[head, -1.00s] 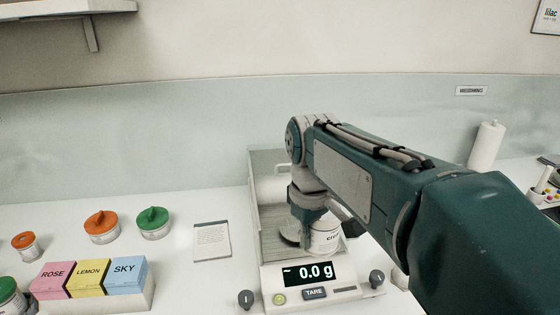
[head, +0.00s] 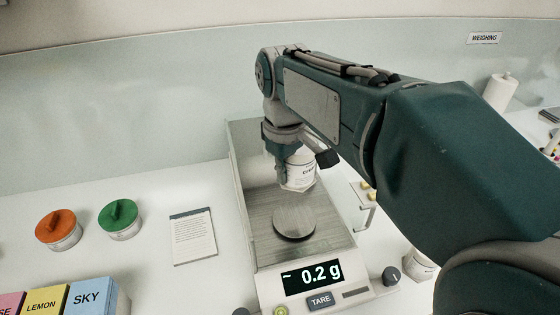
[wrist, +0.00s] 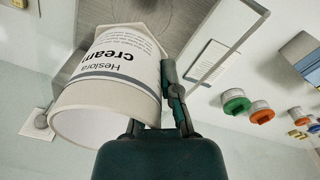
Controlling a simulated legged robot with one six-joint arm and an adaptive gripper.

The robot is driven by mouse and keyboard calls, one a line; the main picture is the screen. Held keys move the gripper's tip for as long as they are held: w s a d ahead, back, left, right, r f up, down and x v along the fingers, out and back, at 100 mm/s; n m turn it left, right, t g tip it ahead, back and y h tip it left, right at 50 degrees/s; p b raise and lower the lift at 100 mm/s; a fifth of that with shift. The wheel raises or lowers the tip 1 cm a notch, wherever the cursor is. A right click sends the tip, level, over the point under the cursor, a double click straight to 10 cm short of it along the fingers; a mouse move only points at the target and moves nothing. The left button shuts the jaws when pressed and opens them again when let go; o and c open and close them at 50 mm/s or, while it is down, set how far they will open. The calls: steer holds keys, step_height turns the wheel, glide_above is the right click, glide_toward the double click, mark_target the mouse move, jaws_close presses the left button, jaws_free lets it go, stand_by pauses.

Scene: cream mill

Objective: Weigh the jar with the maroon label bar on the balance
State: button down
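My gripper (head: 292,160) holds a white jar (head: 300,172) with "cream" lettering above the balance. In the wrist view the jar (wrist: 112,72) is tilted in the picture, and its visible label bar is grey; no maroon bar shows. One finger lies along the jar's side; the other is partly hidden. The balance (head: 268,268) has a bare round metal pan (head: 294,222), in view below the jar and apart from it. The display (head: 314,277) reads 0.2 g.
An orange-lidded jar (head: 58,230) and a green-lidded jar (head: 121,220) stand at left, near a printed card (head: 193,236) and coloured boxes (head: 90,297). Another white jar (head: 420,262) stands right of the balance, partly hidden by my arm. A paper roll (head: 500,91) stands at back right.

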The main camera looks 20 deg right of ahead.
mark_target(284, 227)
steer(key=shift+f, duration=6)
steer(key=shift+f, duration=0.25)
steer(key=c, duration=0.7)
jaws_free()
